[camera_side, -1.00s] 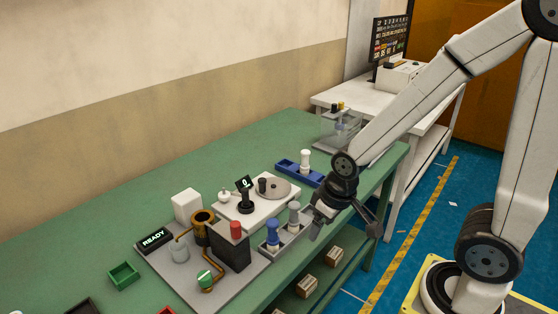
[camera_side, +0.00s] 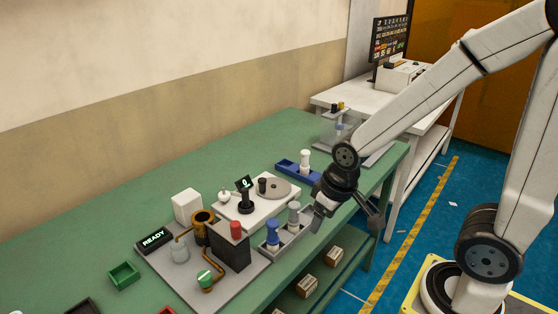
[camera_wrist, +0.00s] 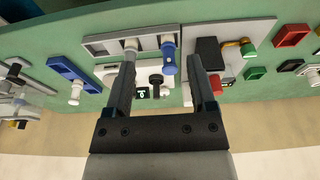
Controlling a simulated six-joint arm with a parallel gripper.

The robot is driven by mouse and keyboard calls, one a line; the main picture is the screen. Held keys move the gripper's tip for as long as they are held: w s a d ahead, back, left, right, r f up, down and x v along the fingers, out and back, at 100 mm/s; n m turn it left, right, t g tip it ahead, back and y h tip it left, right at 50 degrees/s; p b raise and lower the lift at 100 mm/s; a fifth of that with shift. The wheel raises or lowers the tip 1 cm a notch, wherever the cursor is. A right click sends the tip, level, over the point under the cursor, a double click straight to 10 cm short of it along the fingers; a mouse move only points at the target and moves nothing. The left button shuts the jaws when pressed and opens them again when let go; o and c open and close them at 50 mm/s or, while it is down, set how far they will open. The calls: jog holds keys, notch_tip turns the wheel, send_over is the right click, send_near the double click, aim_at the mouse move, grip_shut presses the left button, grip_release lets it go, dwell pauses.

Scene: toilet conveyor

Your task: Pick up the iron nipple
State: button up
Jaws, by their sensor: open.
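A grey fitting (camera_side: 294,214), likely the iron nipple, stands upright in the grey tray (camera_side: 306,235) on the green bench. A blue fitting (camera_side: 272,233) stands beside it. In the wrist view the grey fitting (camera_wrist: 131,47) is near the tip of the left finger, and the blue one (camera_wrist: 168,56) is between the fingers, farther off. A white fitting (camera_side: 305,161) stands in a blue tray (camera_side: 287,171). My gripper (camera_side: 346,216) is open and empty, right of the grey tray near the bench's front edge. Nothing is between its fingers at close range.
A white station with a round grey plate (camera_side: 274,188) and small display stands behind the grey tray. Left of it is a grey board with a black block (camera_side: 232,254), copper pipes and a READY sign (camera_side: 154,239). A green bin (camera_side: 123,274) lies farther left.

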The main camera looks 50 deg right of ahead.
jog(key=shift+w+v, duration=0.35)
jog(key=shift+v, duration=1.25)
jog(key=m+t+y, duration=0.5)
jog(key=m+y, duration=0.6)
jog(key=m, duration=1.4)
send_over(246, 199)
jog(key=s+d, duration=0.3)
jog(key=d, duration=0.2)
jog(key=shift+t, duration=0.3)
jog(key=f, duration=1.2)
jog(key=shift+w+f, duration=0.3)
jog(key=shift+f, duration=0.35)
jog(key=shift+w+a, duration=0.1)
jog(key=shift+x, duration=3.8)
